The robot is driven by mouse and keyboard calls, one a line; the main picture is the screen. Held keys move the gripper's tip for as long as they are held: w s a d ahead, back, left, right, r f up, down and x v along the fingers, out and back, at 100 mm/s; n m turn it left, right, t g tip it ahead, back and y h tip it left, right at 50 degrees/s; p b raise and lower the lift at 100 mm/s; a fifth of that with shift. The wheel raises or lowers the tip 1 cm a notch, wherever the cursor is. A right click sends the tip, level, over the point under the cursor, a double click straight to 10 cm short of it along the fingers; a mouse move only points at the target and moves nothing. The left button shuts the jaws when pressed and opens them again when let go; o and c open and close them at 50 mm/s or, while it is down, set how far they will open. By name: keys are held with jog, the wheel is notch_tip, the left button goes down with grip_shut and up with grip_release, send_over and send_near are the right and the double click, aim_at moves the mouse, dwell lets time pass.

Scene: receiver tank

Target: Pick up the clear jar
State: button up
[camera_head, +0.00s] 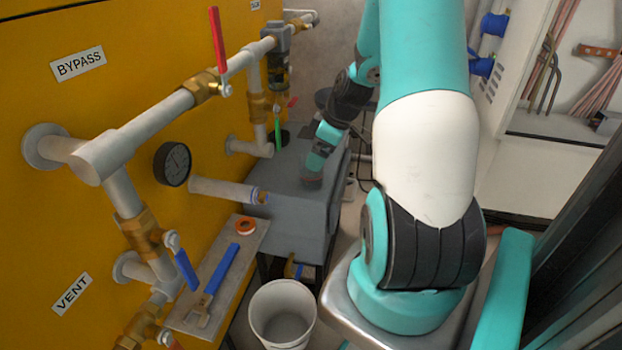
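I cannot make out a clear jar for certain in the head view. My arm reaches down from the top to the grey box (290,200). Its far end, with my gripper (312,181), is low over the top of this box. The fingers are small and dark there, and I cannot see whether they hold anything.
A small shelf (212,262) carries a blue-handled wrench (222,270) and an orange ring (245,226). A white bucket (283,309) stands below on the floor. Pipes with a red lever (217,40), a blue lever (186,269) and a gauge (173,163) project from the yellow wall (60,200).

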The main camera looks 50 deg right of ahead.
jog(key=b+x, duration=0.2)
jog(key=x, duration=0.3)
jog(key=shift+w+f, duration=0.15)
jog(key=shift+f, duration=0.1)
jog(key=shift+r, duration=0.1)
jog(key=c, duration=1)
notch_tip(320, 180, up, 20)
jog(key=p, duration=0.6)
